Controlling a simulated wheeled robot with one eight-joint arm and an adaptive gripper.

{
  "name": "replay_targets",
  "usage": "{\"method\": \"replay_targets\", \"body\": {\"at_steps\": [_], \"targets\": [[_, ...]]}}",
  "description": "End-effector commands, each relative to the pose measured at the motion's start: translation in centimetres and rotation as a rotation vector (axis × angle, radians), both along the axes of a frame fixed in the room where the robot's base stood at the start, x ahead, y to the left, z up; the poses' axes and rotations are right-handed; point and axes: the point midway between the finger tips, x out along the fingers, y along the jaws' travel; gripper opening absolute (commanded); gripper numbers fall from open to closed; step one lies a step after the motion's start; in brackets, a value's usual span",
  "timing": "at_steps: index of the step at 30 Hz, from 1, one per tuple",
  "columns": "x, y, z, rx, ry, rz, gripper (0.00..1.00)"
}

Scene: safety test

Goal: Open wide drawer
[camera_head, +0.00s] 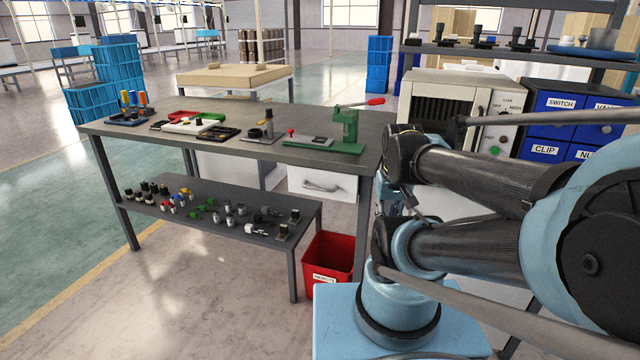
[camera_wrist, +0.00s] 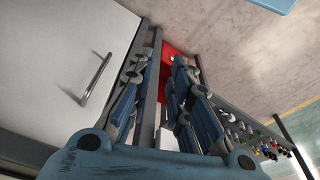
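A white drawer front (camera_head: 338,184) with a grey bar handle (camera_head: 322,187) shows under the workbench top in the head view. In the wrist view, a wide white front (camera_wrist: 55,50) with a bar handle (camera_wrist: 97,79) fills the left side. My gripper (camera_wrist: 161,68) is open in the wrist view, its two blue fingers apart with nothing held between them. The handle lies to the left of the fingers and does not touch them. My arm hides the gripper in the head view. I cannot tell whether the drawer is fully closed.
The workbench (camera_head: 240,148) carries tools, trays and a green press (camera_head: 345,132). Its lower shelf (camera_head: 215,212) holds several small parts. A red bin (camera_head: 327,262) stands below the drawer; it also shows beyond my fingers (camera_wrist: 172,65). Open floor lies to the left.

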Motion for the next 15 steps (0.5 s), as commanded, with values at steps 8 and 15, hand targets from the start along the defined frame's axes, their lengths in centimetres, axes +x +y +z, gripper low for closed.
{"method": "replay_targets", "body": {"at_steps": [8, 15], "targets": [[-0.4, 0.2, 1.1, -0.007, -0.010, 0.032, 0.18], [3.7, 2.2, 5.6, -0.057, 0.004, 0.266, 0.18]]}}
